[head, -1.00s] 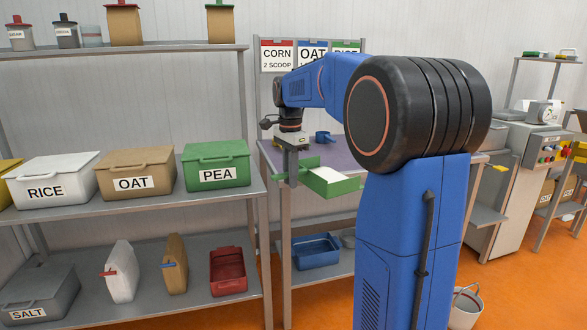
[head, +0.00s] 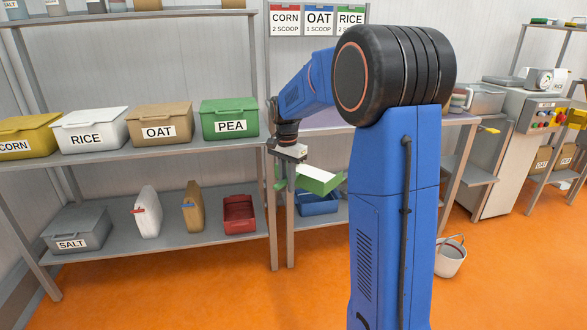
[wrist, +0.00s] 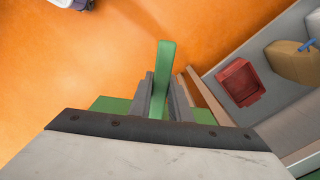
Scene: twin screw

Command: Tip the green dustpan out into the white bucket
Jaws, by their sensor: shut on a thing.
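The green dustpan (head: 322,183) is in my gripper (head: 284,180), held out in front of the bench. A pale patch shows inside the pan; I cannot tell whether it is contents or lining. In the wrist view my gripper (wrist: 163,100) is shut on the dustpan's green handle (wrist: 162,70), which stands between the two fingers. Most of the pan is hidden behind the gripper there. The white bucket (head: 449,259) stands upright on the orange floor to the right of my blue column, well apart from the dustpan. Its inside is mostly out of sight.
A shelf (head: 150,150) at the left carries labelled bins, with a red tray (head: 239,214) below. A blue tray (head: 318,202) is on the bench's lower shelf, behind the dustpan. A machine (head: 510,160) stands at the right. The orange floor in front is clear.

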